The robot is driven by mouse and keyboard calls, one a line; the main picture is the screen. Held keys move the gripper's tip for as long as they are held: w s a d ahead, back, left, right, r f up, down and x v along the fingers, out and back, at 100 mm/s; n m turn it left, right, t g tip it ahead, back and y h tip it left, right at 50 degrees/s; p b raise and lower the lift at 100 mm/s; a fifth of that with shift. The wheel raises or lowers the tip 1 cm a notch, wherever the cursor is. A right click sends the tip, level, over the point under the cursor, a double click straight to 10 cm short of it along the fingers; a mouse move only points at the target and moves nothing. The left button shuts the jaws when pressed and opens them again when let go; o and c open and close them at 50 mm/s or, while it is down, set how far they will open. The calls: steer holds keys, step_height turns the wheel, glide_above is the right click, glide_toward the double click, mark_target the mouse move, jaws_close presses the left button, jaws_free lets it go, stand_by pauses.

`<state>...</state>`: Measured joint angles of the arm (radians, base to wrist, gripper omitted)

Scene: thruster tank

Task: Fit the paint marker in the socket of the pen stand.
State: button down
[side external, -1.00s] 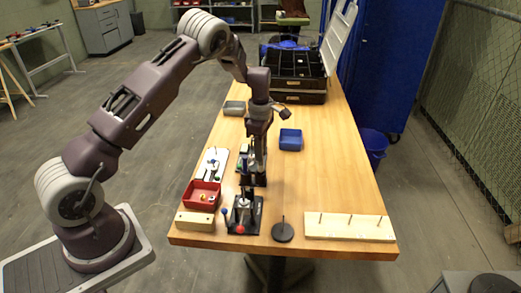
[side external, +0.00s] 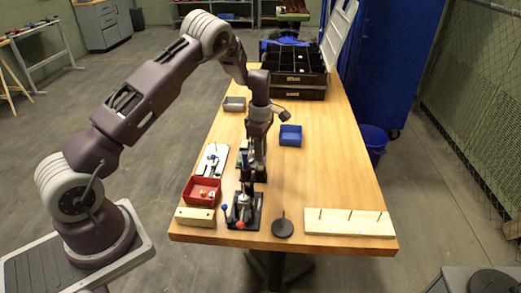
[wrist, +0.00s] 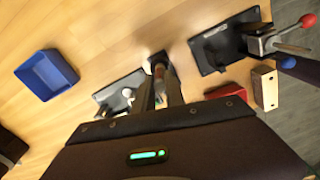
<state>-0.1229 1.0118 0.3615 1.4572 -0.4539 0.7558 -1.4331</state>
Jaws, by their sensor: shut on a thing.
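My gripper (side external: 246,176) points down over the left part of the table, just behind a black-based clamp fixture. In the wrist view my gripper (wrist: 160,78) has its fingers close together, shut on a slim thing that I take to be the paint marker; the fingers hide most of it. Its colour and tip cannot be made out. I cannot single out the pen stand with certainty. A wooden block (side external: 195,217) lies at the table's near left corner and also shows in the wrist view (wrist: 265,88); whether it is the stand I cannot tell.
The clamp fixture (side external: 243,213) has a red ball handle. A red bin (side external: 202,190), a blue bin (side external: 290,136), a dark disc with a pin (side external: 283,229) and a pegged board (side external: 349,222) stand around. A black case (side external: 295,67) is at the back. The table's right middle is clear.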

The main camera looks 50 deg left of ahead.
steer(key=shift+f, duration=0.5)
stand_by(0.3)
steer(key=c, duration=1.3)
jaws_free()
steer(key=shift+r, duration=0.1)
step_height(320, 180, up, 11)
